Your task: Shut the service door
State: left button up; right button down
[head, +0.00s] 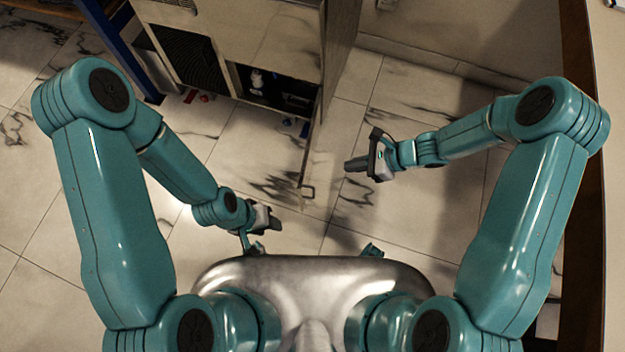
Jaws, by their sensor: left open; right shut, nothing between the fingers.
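The service door (338,60) appears as a pale panel seen nearly edge-on at the right side of the cabinet (290,40). It stands open, and the dark bay (272,88) beside it is exposed. My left gripper (274,223) is open and empty, low and to the left of the handle. My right gripper (354,164) is shut and empty, to the right of the handle and apart from it. Its fingers point left.
A dark grille (187,58) and a blue post (118,45) are on the cabinet's left. Small red pieces (197,97) lie near its foot. Marble-tiled floor (400,95) is clear on the right up to the wall. A brown-edged counter (590,120) runs along the right side.

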pick_arm(q)
notch_tip(320, 180, down, 8)
jog(key=b, duration=0.6)
pick_arm(e)
jog(key=d+f+x, duration=0.1)
jog(key=x, duration=1.4)
pick_arm(q)
jog(key=shift+w+a+b, duration=0.1)
jog(key=shift+w+b, duration=0.1)
jog(key=shift+b, duration=0.1)
pick_arm(e)
jog(key=shift+w+a, duration=0.15)
jog(key=shift+a, duration=0.15)
